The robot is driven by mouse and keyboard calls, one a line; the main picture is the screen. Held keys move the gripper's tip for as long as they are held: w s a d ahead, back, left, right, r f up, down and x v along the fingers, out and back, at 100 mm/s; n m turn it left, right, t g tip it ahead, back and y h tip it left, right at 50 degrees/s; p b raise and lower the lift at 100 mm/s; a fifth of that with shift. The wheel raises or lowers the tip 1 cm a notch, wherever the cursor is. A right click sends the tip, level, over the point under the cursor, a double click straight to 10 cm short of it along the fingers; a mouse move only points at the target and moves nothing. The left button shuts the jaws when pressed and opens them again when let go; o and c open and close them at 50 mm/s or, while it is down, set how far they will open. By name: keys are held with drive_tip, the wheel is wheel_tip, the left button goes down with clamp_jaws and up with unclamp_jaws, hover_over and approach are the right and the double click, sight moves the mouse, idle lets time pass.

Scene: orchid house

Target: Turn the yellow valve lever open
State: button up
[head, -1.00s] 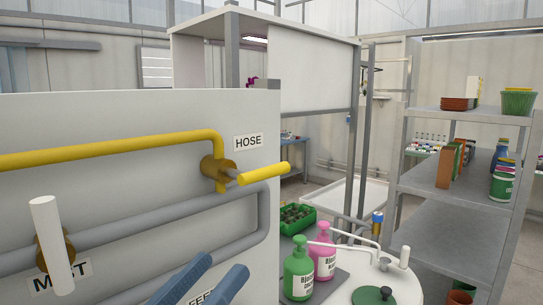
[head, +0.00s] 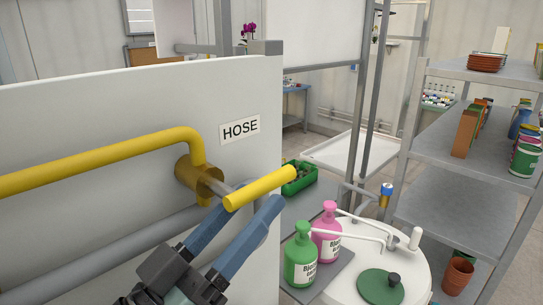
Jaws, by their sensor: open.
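The yellow valve lever (head: 260,188) sticks out from a brass valve body (head: 190,175) on the white panel, beside the HOSE label (head: 240,129). It points to the right and slightly up in the head view. A yellow pipe (head: 100,163) runs into this valve from the left. My gripper (head: 248,207) has two blue fingers and is open. Its fingertips are just below the lever, one near the valve side and one near the lever's middle. I cannot tell whether either finger touches the lever.
Grey pipe (head: 95,260) runs along the panel below the valve. A grey shelf rack (head: 445,210) stands farther right.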

sight(268, 178)
drive_tip(key=p+x, duration=0.1)
drive_tip(key=x, duration=0.2)
drive_tip(key=shift+w+d+r+p, duration=0.1)
drive_tip(key=shift+d+r+p, duration=0.15)
drive_tip(key=shift+r+p, duration=0.15)
drive_tip(key=shift+w+d, duration=0.2)
drive_tip(key=shift+w, duration=0.2)
clamp_jaws()
idle(0.8)
